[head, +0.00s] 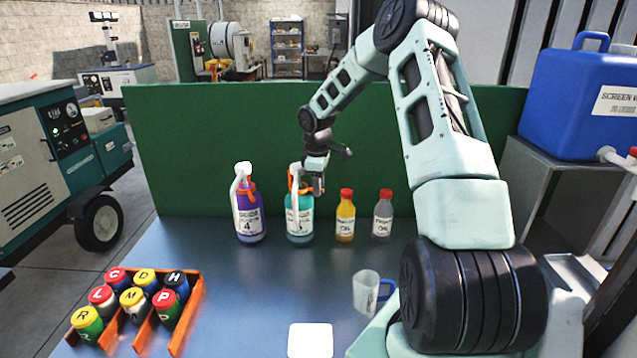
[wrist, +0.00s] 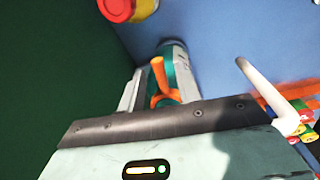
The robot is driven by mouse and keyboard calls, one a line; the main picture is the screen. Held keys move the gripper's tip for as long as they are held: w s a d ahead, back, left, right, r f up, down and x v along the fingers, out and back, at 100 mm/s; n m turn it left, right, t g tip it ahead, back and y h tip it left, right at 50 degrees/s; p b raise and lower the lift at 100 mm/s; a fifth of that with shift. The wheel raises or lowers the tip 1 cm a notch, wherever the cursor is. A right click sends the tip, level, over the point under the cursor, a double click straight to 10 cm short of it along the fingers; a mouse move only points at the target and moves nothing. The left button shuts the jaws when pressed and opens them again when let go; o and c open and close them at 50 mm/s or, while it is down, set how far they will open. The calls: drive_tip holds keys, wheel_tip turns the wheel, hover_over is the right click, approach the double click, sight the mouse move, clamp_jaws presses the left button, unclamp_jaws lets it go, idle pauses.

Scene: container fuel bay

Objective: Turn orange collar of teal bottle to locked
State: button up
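The teal bottle (head: 300,222) stands upright on the blue table, in front of the green panel. Its orange collar (head: 304,189) is at the neck, with a white pump top above it. My gripper (head: 318,182) is at the bottle's upper right, reaching down beside the collar and partly covering it. In the wrist view the teal bottle (wrist: 184,78) and the orange collar (wrist: 159,75) show just beyond the dark edge of my gripper body. The collar's lock marks are not readable.
A purple bottle (head: 249,216) with a white pump stands close on the left. A yellow bottle (head: 345,218) and a grey bottle (head: 382,216), both red-capped, stand on the right. A clear jug (head: 366,291) and an orange rack (head: 190,318) of several jars are nearer.

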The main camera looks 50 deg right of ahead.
clamp_jaws()
drive_tip(key=shift+a, duration=0.1)
drive_tip(key=shift+s+a+m+g+b, duration=0.15)
drive_tip(key=shift+a+m+b, duration=0.45)
drive_tip(key=shift+m, duration=0.55)
drive_tip(key=shift+a+m+g+b, duration=0.1)
drive_tip(key=shift+a+m+b, duration=0.4)
drive_tip(key=shift+m, duration=0.7)
drive_tip(key=shift+s+a+m+g+b, duration=0.15)
drive_tip(key=shift+a+m+b, duration=0.45)
drive_tip(key=shift+m, duration=0.55)
drive_tip(key=shift+a, duration=0.1)
drive_tip(key=shift+r, duration=0.1)
unclamp_jaws()
